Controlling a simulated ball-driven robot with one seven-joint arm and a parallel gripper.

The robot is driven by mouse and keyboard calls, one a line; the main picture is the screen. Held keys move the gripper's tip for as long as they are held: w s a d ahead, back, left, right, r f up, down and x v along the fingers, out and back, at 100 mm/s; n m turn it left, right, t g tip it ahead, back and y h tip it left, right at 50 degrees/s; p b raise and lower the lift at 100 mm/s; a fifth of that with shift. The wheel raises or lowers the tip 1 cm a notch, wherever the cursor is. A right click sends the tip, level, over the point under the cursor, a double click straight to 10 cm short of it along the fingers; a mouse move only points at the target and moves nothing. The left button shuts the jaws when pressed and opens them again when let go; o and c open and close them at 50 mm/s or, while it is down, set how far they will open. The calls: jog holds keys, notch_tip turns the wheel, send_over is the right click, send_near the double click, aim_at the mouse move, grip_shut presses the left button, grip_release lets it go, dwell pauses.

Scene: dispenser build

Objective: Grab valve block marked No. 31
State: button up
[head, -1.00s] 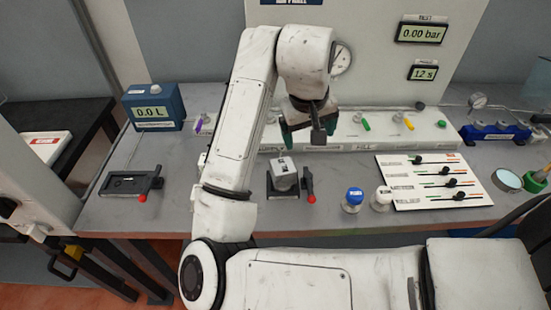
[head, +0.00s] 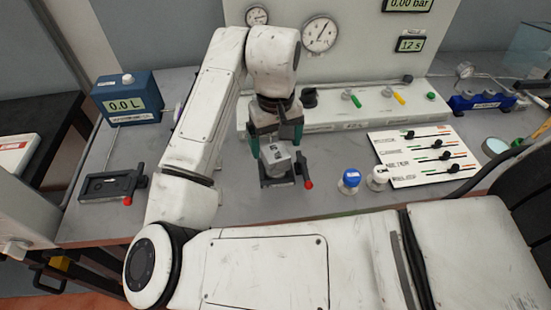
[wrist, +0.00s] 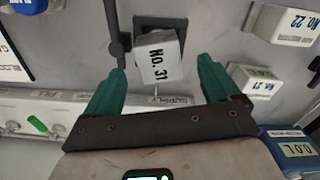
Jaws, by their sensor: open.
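The valve block marked No. 31 (wrist: 158,60) is a pale grey block with black lettering. In the head view the block (head: 276,160) sits in a dark clamp-like fixture (head: 268,184) with a red-tipped lever (head: 308,184). My gripper (wrist: 157,85) has green fingers and is open. In the wrist view the block lies between and just ahead of the two fingertips, with gaps at the sides. In the head view my gripper (head: 277,145) is right over the block, its fingers on either side. I cannot tell whether any finger touches it.
A block marked No. 22 (wrist: 286,24) and another pale block (wrist: 253,80) lie to the side in the wrist view. An empty dark fixture (head: 112,186) is at left. Blue-topped (head: 349,180) and white-topped (head: 377,177) knobs and a slider panel (head: 425,153) are at right.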

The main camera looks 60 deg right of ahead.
aim_at(276, 152)
jog(key=shift+w+d+f, duration=0.1)
jog(key=shift+d+f, duration=0.05)
jog(key=shift+f, duration=2.05)
jog(key=c, duration=1.5)
jog(key=shift+r, duration=0.1)
jog(key=shift+c, duration=0.8)
jog(key=shift+r, duration=0.1)
